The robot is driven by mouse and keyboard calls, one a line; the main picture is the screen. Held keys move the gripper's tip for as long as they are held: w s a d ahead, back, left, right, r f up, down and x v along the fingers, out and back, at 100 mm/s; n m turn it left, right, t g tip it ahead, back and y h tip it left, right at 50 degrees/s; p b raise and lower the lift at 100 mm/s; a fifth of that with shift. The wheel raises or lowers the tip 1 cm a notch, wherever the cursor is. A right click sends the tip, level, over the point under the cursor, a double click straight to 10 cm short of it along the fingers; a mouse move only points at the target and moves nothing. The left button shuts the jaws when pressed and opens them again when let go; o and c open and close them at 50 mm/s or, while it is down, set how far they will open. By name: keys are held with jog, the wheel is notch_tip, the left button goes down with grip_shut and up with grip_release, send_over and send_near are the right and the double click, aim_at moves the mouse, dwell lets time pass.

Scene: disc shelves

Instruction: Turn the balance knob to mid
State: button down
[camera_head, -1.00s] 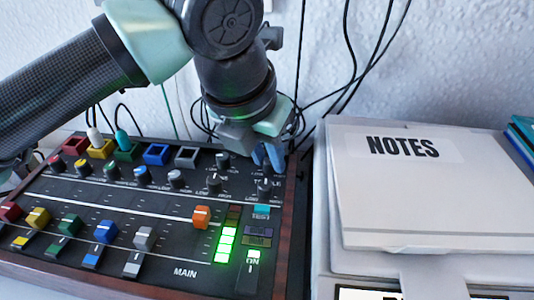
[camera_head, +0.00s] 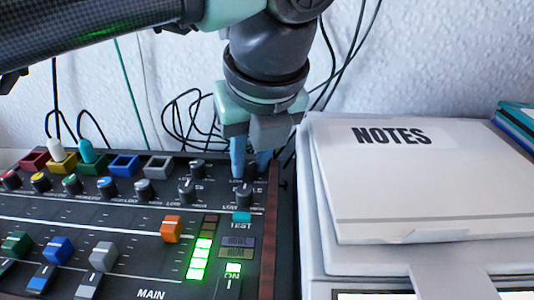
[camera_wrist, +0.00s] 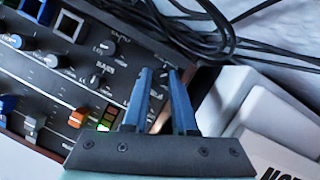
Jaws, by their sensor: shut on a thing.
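My gripper (camera_head: 250,166) points down at the upper right corner of the mixer panel (camera_head: 120,220). Its blue fingers are closed around a small dark knob there, which they mostly hide. In the wrist view the two fingers (camera_wrist: 158,76) reach to the same corner, with the knob between their tips. Other dark knobs with pale pointers stand close by: one below (camera_head: 244,196), one to the left (camera_head: 197,169) and one at lower left (camera_head: 187,191). The small labels are too blurred to read, so I cannot tell by name which is the balance knob. The held knob's pointer is hidden.
Coloured sockets (camera_head: 122,165) line the panel's back edge, two with plugs. Several sliders, including an orange one (camera_head: 171,229), and a lit green meter (camera_head: 200,258) lie nearer. A white NOTES box (camera_head: 420,190) stands close on the right. Black cables (camera_head: 185,120) hang behind.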

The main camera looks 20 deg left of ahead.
jog(key=shift+d+n+g, duration=0.1)
jog(key=shift+n+g, duration=0.2)
jog(key=shift+n, duration=0.4)
jog(key=c, duration=1)
grip_release()
